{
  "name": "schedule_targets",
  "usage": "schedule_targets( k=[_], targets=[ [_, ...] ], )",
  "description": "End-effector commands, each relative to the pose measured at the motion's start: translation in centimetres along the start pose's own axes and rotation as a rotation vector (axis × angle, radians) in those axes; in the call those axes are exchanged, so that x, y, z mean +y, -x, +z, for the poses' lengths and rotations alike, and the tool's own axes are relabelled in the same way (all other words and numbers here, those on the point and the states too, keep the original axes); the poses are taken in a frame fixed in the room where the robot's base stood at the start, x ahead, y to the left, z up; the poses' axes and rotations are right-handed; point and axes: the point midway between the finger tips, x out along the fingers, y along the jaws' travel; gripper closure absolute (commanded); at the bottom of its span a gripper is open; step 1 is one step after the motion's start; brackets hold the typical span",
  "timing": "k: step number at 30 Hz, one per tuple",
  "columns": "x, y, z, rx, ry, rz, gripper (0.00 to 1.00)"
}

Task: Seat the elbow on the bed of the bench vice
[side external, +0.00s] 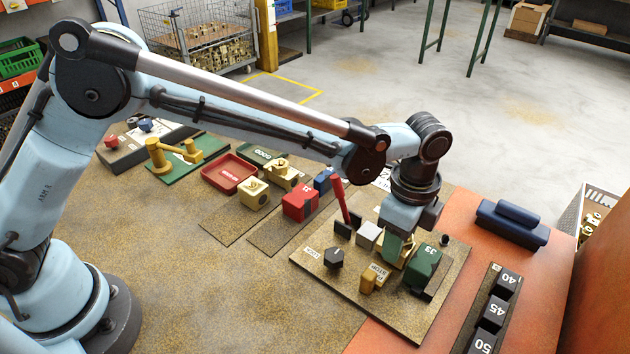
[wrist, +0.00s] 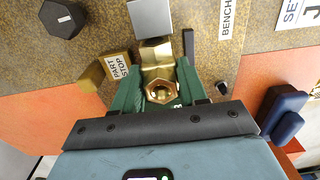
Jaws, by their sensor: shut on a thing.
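The brass elbow (wrist: 157,55) is held between the two green fingers of my gripper (wrist: 160,88) in the wrist view, with its hex opening facing the camera. In the side view my gripper (side external: 398,243) is low over the vice board, and the elbow is mostly hidden behind a finger. The bench vice shows a grey block (side external: 368,235) left of my gripper and a green block marked 33 (side external: 425,264) on the right. The elbow's far end is close to the grey block in the wrist view (wrist: 150,18). Contact with the bed cannot be told.
A yellow part stop (side external: 369,281) and a black hex knob (side external: 335,257) stand near the vice's front. A red lever (side external: 342,198) rises behind it. A red block (side external: 300,202) and brass parts (side external: 254,193) stand left. Numbered black blocks (side external: 491,314) lie right.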

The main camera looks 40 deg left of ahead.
Motion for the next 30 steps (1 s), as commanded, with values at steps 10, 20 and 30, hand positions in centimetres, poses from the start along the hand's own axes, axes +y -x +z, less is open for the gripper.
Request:
schedule_targets(
  k=[10,20,30],
  targets=[
    [0.0,0.01,0.0,0.0,0.0,0.0,0.4],
    [0.0,-0.06,0.0,0.0,0.0,0.0,0.2],
    [0.0,-0.01,0.0,0.0,0.0,0.0,0.07]
  ],
)
